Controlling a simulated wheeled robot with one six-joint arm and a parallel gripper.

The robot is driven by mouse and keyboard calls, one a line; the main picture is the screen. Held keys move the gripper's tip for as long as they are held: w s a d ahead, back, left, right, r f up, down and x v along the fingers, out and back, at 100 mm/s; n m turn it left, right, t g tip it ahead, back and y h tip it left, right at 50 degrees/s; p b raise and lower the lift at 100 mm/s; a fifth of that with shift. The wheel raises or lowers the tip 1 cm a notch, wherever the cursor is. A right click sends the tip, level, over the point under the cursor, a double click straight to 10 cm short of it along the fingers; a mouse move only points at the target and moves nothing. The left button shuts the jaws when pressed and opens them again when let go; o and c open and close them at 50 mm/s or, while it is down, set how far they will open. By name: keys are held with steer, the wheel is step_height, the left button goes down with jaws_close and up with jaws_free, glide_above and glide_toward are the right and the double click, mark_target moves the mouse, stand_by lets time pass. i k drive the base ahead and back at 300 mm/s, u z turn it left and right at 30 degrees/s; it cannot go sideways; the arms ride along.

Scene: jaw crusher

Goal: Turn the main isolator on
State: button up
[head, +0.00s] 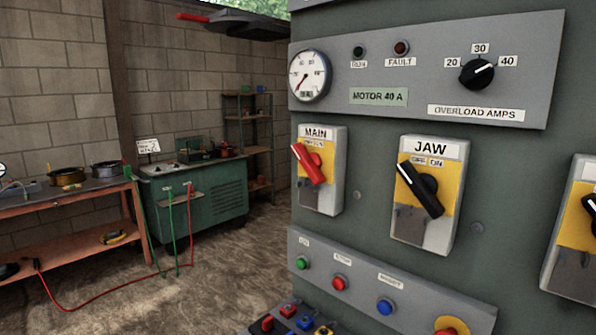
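The main isolator (318,197) is a grey box labelled MAIN on the left of the green control panel. Its red rotary handle (309,164) sits on a yellow plate. The handle is tilted, with its white-marked end at the upper left and its other end at the lower right. The small label above it is partly covered and hard to read. The white-marked end points to the left side of that label. My gripper is not in view, and nothing is seen touching the handle.
To the right is the JAW isolator (428,232) with a black handle, and another isolator (574,270) is cut off. A sloping button strip (362,291) juts out below. A dark shape with a red end (235,22) hangs above. Floor (215,270) is open at left, crossed by cables.

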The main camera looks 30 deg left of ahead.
mark_target(311, 162)
steer(key=u, duration=1.3)
steer(key=k, duration=1.25)
steer(key=u, duration=0.8)
steer(key=i, duration=1.65)
steer(key=z, duration=0.7)
